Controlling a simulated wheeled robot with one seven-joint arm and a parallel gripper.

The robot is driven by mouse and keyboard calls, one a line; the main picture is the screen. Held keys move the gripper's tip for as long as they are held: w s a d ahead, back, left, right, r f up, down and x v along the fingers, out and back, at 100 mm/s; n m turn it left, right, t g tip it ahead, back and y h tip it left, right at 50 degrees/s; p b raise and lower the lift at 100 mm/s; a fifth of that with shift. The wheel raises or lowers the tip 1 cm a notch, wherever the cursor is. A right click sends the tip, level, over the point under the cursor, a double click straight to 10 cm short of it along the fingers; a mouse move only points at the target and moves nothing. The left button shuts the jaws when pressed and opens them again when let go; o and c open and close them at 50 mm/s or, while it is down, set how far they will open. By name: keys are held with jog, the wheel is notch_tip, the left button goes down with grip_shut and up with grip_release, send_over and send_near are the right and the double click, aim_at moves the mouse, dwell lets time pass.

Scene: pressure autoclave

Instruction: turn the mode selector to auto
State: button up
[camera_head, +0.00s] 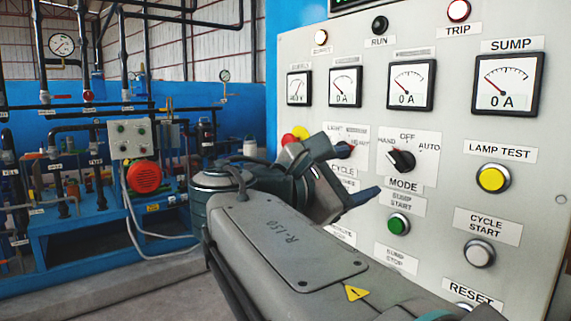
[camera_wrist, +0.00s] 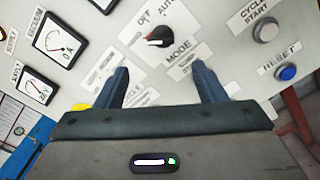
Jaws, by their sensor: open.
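The mode selector (camera_head: 402,161) is a black knob on the grey control panel, with HAND, OFF and AUTO printed around it. In the head view its marked end lies on the left, toward HAND. It also shows in the wrist view (camera_wrist: 157,38), beyond my fingers, with a red and white mark on its left end. My gripper (camera_head: 356,172) is open and empty, to the left of the knob in the head view. In the wrist view my two dark blue fingers (camera_wrist: 160,70) stand apart and the knob lies past their tips, untouched.
The cycle selector (camera_head: 343,150) is close behind my gripper. A green start button (camera_head: 398,224) is below the mode selector. A yellow lamp test button (camera_head: 493,178) and a white cycle start button (camera_head: 479,253) are to the right. Gauges (camera_head: 411,85) line the panel above.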

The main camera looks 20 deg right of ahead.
aim_at(394, 163)
jog(key=x, duration=1.2)
jog(key=shift+f, duration=0.1)
jog(key=shift+a, duration=0.1)
jog(key=c, duration=0.9)
